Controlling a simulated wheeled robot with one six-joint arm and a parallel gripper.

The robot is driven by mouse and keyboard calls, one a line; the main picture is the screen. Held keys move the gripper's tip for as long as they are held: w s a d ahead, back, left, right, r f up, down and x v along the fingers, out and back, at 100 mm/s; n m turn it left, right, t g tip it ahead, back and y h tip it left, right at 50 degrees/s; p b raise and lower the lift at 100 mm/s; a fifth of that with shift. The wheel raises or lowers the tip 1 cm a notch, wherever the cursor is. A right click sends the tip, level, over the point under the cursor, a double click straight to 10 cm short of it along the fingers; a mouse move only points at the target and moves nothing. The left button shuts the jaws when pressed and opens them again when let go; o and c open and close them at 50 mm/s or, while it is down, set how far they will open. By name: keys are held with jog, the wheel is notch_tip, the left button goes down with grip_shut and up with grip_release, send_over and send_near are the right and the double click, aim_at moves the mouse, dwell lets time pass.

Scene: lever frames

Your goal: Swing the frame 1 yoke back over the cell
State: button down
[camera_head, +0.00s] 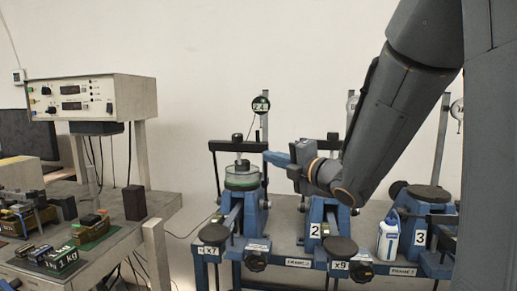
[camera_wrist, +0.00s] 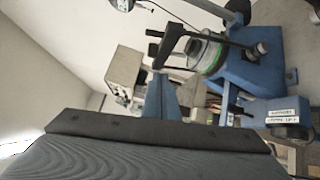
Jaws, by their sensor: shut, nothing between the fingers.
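The frame 1 yoke (camera_head: 238,146) is a black crossbar at the left end of the blue lever frames, with legs hanging at its sides. In the head view it spans above the round glass cell (camera_head: 242,178) with green in it. The wrist view, tilted, also shows the yoke (camera_wrist: 170,45) along the top side of the cell (camera_wrist: 208,54). My gripper (camera_head: 272,158) is shut and empty, its blue fingertips just right of the yoke's right end. Its fingers show in the wrist view (camera_wrist: 160,97). I cannot tell whether they touch the yoke.
Frame 2 (camera_head: 314,231) and frame 3 (camera_head: 420,237) stand to the right, with a white bottle (camera_head: 388,240) between them. A round gauge (camera_head: 261,104) rises behind frame 1. A side table with an instrument box (camera_head: 93,98) and weights is at left.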

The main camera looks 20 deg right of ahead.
jog(key=w+r+m+t+p, duration=0.1)
jog(key=w+r+p, duration=0.3)
jog(key=w, duration=0.6)
jog(key=shift+w+t, duration=0.25)
jog(key=shift+t, duration=0.25)
jog(key=shift+r, duration=0.1)
